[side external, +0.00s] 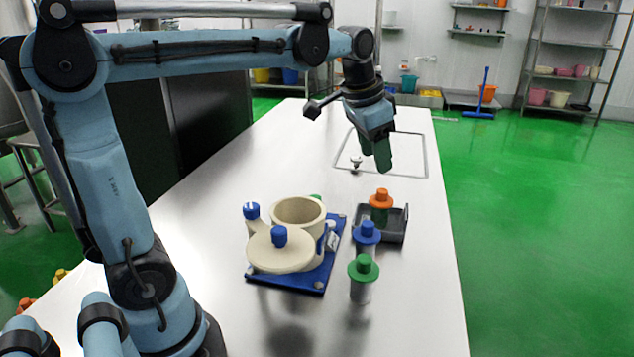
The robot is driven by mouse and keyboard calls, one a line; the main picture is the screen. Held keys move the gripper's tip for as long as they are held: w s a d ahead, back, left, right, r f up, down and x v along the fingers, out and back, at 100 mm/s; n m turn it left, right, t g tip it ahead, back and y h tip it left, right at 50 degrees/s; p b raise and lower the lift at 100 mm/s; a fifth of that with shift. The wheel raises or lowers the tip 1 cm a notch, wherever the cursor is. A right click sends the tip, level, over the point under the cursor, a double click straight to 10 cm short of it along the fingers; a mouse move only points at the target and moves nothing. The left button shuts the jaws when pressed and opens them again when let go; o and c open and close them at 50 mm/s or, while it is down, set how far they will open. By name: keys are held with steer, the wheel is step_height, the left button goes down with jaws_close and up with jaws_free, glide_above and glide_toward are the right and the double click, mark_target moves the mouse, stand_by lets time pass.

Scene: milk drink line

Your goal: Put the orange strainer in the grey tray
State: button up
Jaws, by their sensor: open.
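The orange strainer (380,202) stands upright on the right side of the table. Its lower part appears to be inside the grey tray (397,235), toward the tray's left side; its base is not clearly visible. My gripper (383,160) has green fingers pointing down and is behind and above the orange strainer, clear of it. It is open and nothing shows between its fingers.
A blue-capped strainer (366,234) stands at the tray's near left, and a green-capped one (363,268) stands nearer. A cream pot (298,212) and a cream lid (280,252) sit on a blue base (303,279) to the left. A small whitish item (356,162) lies behind.

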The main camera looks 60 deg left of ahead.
steer(key=s+d+f+n+t, duration=0.2)
steer(key=s+d+f+t, duration=0.1)
steer(key=s+f, duration=0.6)
steer(key=s+d, duration=0.1)
steer(key=s, duration=0.1)
steer(key=shift+s+d+f, duration=0.15)
steer(key=shift+s+d, duration=0.15)
steer(key=shift+s, duration=0.1)
